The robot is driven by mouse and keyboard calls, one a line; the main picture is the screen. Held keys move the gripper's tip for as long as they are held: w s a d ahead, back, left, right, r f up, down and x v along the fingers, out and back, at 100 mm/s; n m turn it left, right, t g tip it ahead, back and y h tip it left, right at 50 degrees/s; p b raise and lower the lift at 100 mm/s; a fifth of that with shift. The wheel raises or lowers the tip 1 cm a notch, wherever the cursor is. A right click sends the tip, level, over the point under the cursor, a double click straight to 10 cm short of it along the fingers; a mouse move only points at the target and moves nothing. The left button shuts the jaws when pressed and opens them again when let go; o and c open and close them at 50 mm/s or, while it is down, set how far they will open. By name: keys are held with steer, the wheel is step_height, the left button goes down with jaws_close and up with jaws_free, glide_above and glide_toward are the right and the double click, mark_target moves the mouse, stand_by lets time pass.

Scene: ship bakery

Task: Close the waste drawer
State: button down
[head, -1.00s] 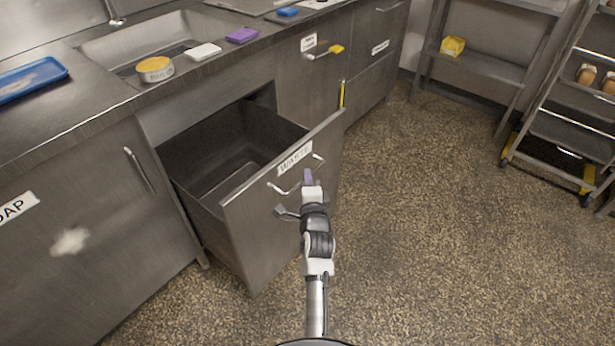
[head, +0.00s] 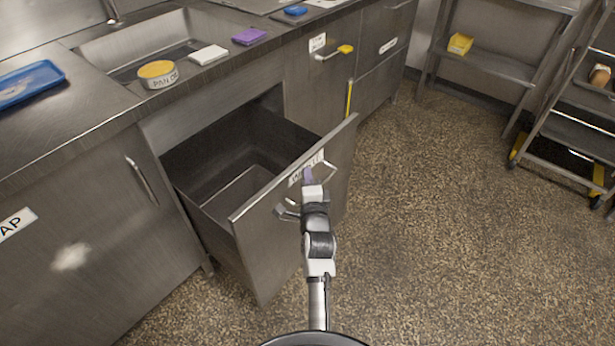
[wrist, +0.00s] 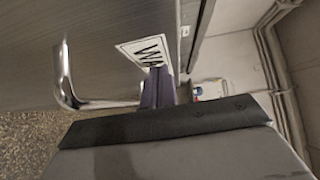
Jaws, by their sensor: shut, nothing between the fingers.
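The waste drawer (head: 275,226) stands pulled far out from the counter, and its dark inside looks empty. Its front bears a white label (head: 306,168), partly hidden by my gripper, and a metal bar handle (head: 287,212). My gripper (head: 308,175) is shut and empty, in front of the drawer front at the label. In the wrist view, the purple-grey fingertips (wrist: 158,88) are together beside the label (wrist: 146,52), with the handle (wrist: 66,80) to their left. I cannot tell whether the fingertips touch the front.
The counter above carries a sink (head: 150,45), a yellow-topped round tin (head: 158,74), a white block (head: 208,54), a purple block (head: 249,36) and a blue tray (head: 30,83). Open speckled floor (head: 450,220) lies to the right, with a wheeled rack (head: 570,130) beyond.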

steer(key=w+a+b, duration=0.8)
steer(key=w+a, duration=0.1)
steer(key=a, duration=0.4)
steer(key=w+a+b, duration=0.9)
steer(key=w+a, duration=0.1)
steer(key=a, duration=0.3)
steer(key=shift+a+r+b, duration=0.15)
steer(key=shift+r+b, duration=0.05)
steer(key=shift+b, duration=0.1)
steer(key=shift+a, duration=0.1)
steer(key=shift+s, duration=0.1)
